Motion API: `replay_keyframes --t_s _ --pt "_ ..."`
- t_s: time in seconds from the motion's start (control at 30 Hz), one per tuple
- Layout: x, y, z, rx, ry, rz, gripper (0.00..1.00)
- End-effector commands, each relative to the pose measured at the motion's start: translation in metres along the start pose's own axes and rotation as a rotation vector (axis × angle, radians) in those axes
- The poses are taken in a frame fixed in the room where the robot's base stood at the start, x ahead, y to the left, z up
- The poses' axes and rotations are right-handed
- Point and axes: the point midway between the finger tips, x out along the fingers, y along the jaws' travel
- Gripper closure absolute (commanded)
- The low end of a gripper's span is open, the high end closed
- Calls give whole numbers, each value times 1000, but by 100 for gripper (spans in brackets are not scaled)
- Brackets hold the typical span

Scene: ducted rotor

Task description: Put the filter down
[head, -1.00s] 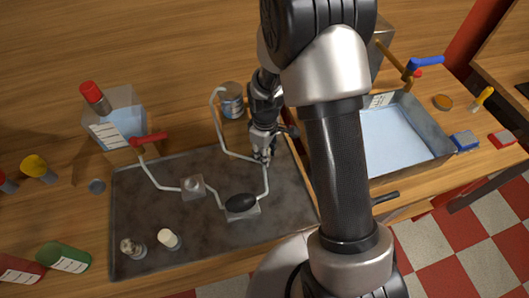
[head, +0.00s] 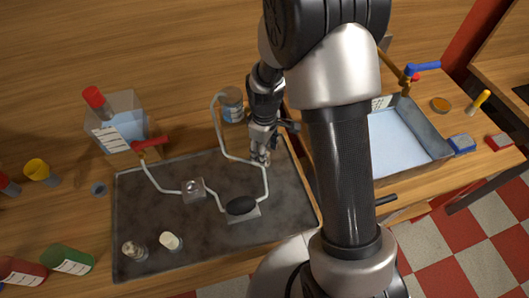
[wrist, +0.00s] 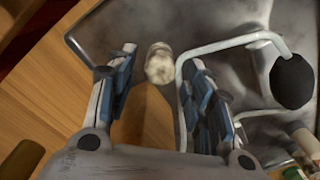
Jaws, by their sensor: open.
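The filter is likely the stubby, stained off-white cylinder (wrist: 158,65) in the wrist view. It shows between and just beyond my fingertips, with a visible gap to the right finger. In the head view my gripper (head: 261,158) is low over the back right part of the dark tray (head: 205,235), beside the bent pale pipe (head: 264,184). My gripper (wrist: 163,57) is open, its two blue-padded fingers spread. The cylinder's base is hard to make out, so I cannot tell whether it rests flat. In the head view it is mostly hidden by the fingers.
A black oval knob (head: 240,206) and a small clear-domed block (head: 193,188) sit along the pipe. A stained cylinder (head: 134,250) and a white one (head: 171,241) stand at the tray's front left. A blue-labelled can (head: 231,104) stands behind the tray.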

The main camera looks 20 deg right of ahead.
Motion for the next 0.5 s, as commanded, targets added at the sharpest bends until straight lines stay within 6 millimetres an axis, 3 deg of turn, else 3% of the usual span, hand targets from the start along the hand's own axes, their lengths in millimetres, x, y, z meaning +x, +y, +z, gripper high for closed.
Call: replay_keyframes --t_s 0.03,0.2,0.5 --pt "-18 1 0 0 2 2 53" --pt "-52 1 -1 0 2 2 53" --pt "-85 0 0 7 4 4 53"
